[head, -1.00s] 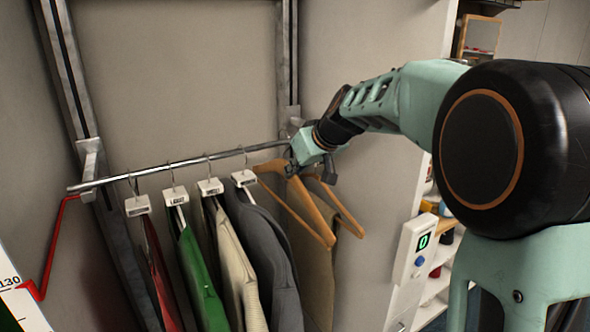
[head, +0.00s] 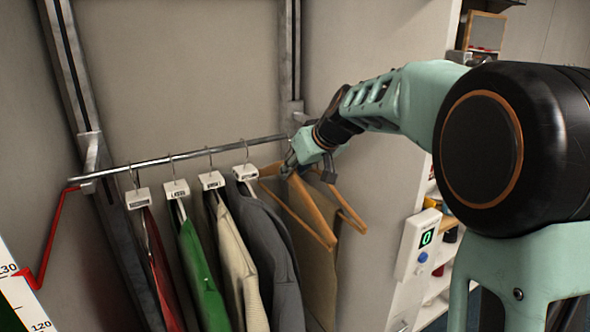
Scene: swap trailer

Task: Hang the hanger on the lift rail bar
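The lift rail bar (head: 115,169) is a thin metal rod that slopes up to the right across the alcove. My gripper (head: 305,165) is at the bar's right end, at the top of a wooden hanger (head: 307,218) and appears closed on it. The hanger's hook is hidden by the gripper, so I cannot tell whether it touches the bar. A second wooden arm (head: 343,207) shows just to the right; I cannot tell whether it belongs to another hanger. An olive-brown garment (head: 320,280) hangs below the wood.
Several garments on hooks with white labels hang along the bar, including a green one (head: 203,275) and a dark grey one (head: 265,245). A control box (head: 417,243) showing 0 is at right.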

